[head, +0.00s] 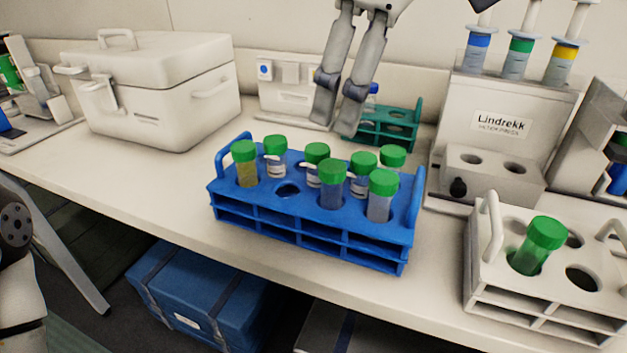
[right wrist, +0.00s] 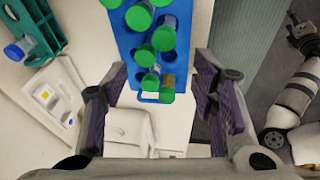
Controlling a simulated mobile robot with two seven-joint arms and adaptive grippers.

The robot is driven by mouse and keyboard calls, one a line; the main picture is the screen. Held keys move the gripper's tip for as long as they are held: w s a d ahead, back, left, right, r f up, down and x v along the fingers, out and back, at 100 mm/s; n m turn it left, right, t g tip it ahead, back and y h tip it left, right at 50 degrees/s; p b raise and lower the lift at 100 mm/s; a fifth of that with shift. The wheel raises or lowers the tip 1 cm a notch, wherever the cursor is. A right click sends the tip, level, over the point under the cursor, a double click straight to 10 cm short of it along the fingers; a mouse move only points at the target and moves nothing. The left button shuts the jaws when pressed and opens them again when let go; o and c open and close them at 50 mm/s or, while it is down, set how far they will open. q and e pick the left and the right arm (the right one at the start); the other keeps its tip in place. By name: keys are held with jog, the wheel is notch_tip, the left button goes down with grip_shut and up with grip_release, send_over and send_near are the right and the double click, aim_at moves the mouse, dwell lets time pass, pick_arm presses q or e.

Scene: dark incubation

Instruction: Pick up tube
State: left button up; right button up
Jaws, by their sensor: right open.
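A blue rack (head: 300,232) stands on the bench in the middle of the head view. It holds several upright tubes with green caps, among them a tube with yellowish contents (head: 245,165) at its left end and a front tube (head: 380,200) near its right end. My right gripper (head: 338,112) hangs above and behind the rack, fingers pointing down, open and empty. In the right wrist view, the rack (right wrist: 124,45) and its green-capped tubes show beyond the spread fingers (right wrist: 160,82). One green-capped tube (head: 538,245) stands tilted in a white rack (head: 480,255). My left gripper does not show.
A teal rack (head: 385,132) with a blue-capped tube stands behind the gripper. A white lidded box (head: 150,90) is at the back left. A Lindrekk device (head: 500,125) is at the right. The bench left of the blue rack is clear. A blue case (head: 205,300) lies below.

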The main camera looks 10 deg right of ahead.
aim_at(333, 166)
jog(key=x, duration=0.7)
jog(key=s+x, duration=0.1)
jog(key=x, duration=0.3)
jog(key=shift+w+d+f, duration=0.1)
jog(key=shift+f, duration=0.1)
grip_shut()
